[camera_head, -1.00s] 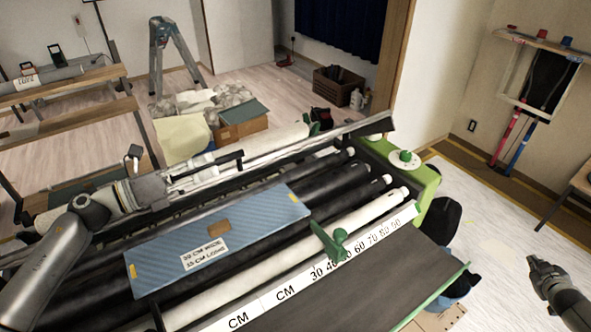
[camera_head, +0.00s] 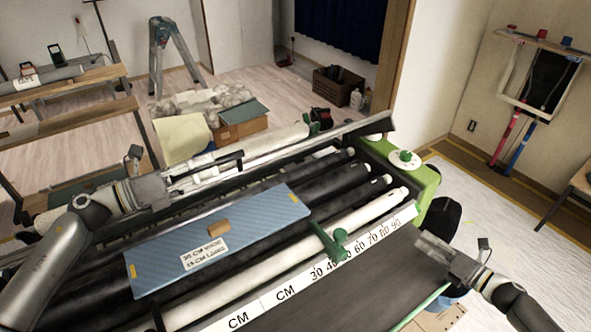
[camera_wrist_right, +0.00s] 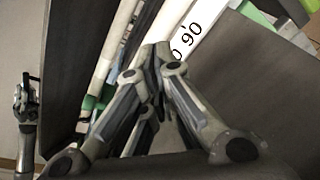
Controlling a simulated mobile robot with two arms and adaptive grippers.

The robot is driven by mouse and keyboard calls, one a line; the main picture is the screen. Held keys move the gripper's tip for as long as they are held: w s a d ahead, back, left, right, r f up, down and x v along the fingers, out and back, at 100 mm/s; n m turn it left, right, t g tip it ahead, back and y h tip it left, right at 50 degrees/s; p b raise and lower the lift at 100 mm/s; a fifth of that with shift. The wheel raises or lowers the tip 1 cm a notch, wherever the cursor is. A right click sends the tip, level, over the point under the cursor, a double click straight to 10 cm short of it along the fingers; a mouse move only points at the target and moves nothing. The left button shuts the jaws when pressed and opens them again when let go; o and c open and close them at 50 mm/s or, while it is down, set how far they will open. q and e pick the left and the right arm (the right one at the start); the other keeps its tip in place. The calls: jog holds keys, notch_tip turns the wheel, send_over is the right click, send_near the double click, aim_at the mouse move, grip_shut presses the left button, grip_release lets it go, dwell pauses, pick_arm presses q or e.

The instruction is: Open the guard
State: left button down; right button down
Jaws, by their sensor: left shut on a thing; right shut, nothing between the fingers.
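The wallpaper paster (camera_head: 420,180) fills the middle of the head view, with black and white rollers. A long pale bar that looks like its guard (camera_head: 290,150) runs along the back, with a dark handle piece (camera_head: 215,165) near its left end. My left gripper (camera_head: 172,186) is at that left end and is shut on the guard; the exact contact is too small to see. My right gripper (camera_head: 424,243) is shut and empty by the machine's front right corner, near the end of the number scale. The right wrist view shows its closed fingers (camera_wrist_right: 152,52).
A blue board (camera_head: 240,225) with a white label lies across the rollers. A green clamp-like handle (camera_head: 333,240) stands at the scale (camera_head: 285,292). A dark sloping panel (camera_head: 350,300) is at the front. Open floor (camera_head: 500,230) lies to the right.

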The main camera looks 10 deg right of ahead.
jog(key=s+a+r+n+g+y, duration=0.3)
jog(key=a+n+y, duration=0.2)
jog(key=a+n, duration=0.7)
jog(key=s+a+r+n+g+y, duration=0.2)
jog(key=s+a+n+g+y, duration=0.15)
jog(key=a+n, duration=0.9)
pick_arm(q)
jog(key=shift+r, duration=0.1)
pick_arm(e)
jog(key=w+a+r+m+t+h, duration=0.2)
jog(key=w+m, duration=0.3)
jog(key=w, duration=0.3)
jog(key=w+a+r+m+t+h, duration=0.3)
jog(key=w+r+m+t, duration=0.1)
jog(key=w, duration=0.3)
jog(key=w+a+r+m+t+h, duration=0.2)
jog(key=w+a+r+m+t, duration=0.1)
jog(key=w, duration=0.5)
jog(key=shift+w+r+m+t+h, duration=0.4)
jog(key=shift+r+m, duration=0.75)
jog(key=shift+m, duration=0.5)
